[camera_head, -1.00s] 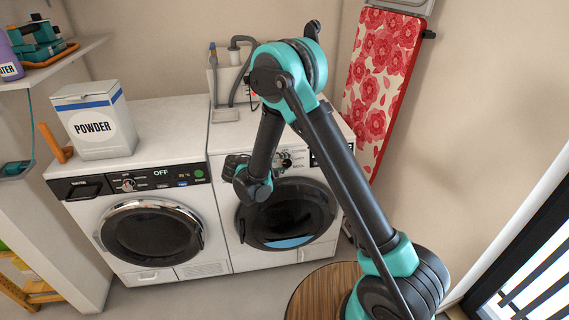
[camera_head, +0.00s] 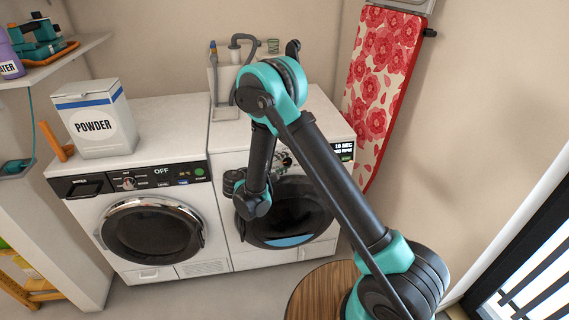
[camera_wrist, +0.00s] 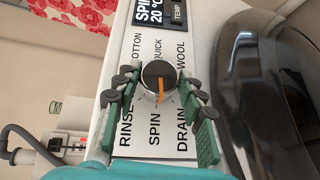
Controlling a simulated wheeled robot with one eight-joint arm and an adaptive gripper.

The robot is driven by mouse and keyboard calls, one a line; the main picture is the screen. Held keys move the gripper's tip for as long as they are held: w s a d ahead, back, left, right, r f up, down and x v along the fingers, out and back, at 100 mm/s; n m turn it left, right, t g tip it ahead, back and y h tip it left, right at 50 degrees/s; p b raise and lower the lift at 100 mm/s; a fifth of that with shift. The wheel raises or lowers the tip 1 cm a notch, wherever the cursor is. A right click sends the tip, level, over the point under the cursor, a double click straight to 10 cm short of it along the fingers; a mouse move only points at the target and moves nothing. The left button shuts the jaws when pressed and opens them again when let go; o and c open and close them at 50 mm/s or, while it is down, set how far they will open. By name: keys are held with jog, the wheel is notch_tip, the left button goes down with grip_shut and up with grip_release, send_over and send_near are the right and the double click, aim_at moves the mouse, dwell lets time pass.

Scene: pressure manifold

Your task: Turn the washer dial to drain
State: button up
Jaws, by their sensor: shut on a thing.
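The round dark dial (camera_wrist: 159,73) with a light rim and an orange pointer is on the washer's white panel. In the wrist view its pointer faces down, toward the word SPIN. RINSE is printed to the left of SPIN and the DRAIN label (camera_wrist: 182,128) to its right. My gripper (camera_wrist: 158,84) has its green fingers on both sides of the dial and is shut on it. The washer (camera_head: 228,250) is the right-hand machine in the head view, where my arm hides most of its panel and dial. Its display (camera_wrist: 160,14) shows SPIN and 20 °C.
A second machine (camera_head: 130,271) stands close on the left, with a powder box (camera_head: 97,124) on top. Hoses (camera_head: 233,62) rise behind the washer. A red floral ironing board (camera_head: 383,75) stands at right. A round wooden top (camera_head: 318,288) is in front.

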jog(key=o, duration=1.2)
jog(key=shift+c, duration=0.2)
jog(key=v, duration=1.2)
